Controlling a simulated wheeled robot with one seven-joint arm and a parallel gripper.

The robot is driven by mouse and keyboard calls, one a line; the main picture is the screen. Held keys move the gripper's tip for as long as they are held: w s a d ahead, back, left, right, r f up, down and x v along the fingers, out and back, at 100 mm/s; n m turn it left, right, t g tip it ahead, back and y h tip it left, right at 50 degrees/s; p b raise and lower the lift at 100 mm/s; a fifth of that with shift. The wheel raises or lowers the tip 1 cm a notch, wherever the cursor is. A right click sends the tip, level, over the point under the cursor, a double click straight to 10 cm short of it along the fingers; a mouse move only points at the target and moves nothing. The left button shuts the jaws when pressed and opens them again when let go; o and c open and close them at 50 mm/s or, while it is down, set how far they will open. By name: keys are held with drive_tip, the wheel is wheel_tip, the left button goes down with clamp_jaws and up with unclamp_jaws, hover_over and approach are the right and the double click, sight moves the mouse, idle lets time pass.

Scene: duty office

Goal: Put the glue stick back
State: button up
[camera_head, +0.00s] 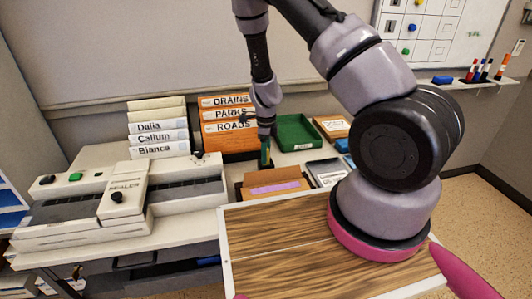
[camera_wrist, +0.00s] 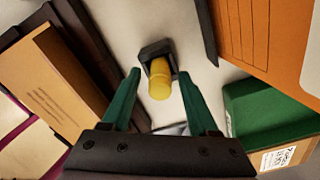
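A yellow cylinder (camera_wrist: 160,80), which looks like the glue stick, stands at a small dark square holder (camera_wrist: 157,50) in the wrist view. I cannot tell how deep it sits in the holder. My gripper (camera_wrist: 160,75) is open, with one green finger on each side of the yellow cylinder and visible gaps to both. In the head view my gripper (camera_head: 265,152) points down over the desk, just right of the orange files. The yellow cylinder and holder cannot be made out there.
Orange files (camera_head: 228,115) stand left of my gripper and a green tray (camera_head: 297,133) right of it. A brown box (camera_head: 272,184) with a lilac strip is in front. A sealer machine (camera_head: 122,195) and name folders (camera_head: 158,138) are further left.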

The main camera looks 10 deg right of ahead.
wheel_tip(320, 180, up, 26)
drive_tip(key=s+n+t+y, duration=0.1)
drive_tip(key=s+n+y, duration=0.2)
drive_tip(key=n, duration=0.2)
drive_tip(key=s+d+r+n+t, duration=0.3)
drive_tip(key=s+r+n, duration=0.4)
drive_tip(key=s+r, duration=0.2)
drive_tip(key=s+d+r+n+t+h, duration=0.1)
drive_tip(key=s+d+r+n+t, duration=0.1)
drive_tip(key=s+r+n, duration=0.5)
drive_tip(key=s+r+t, duration=0.1)
drive_tip(key=s+r, duration=0.2)
drive_tip(key=r, duration=0.3)
drive_tip(key=shift+s+d, duration=0.2)
drive_tip(key=shift+d, duration=0.2)
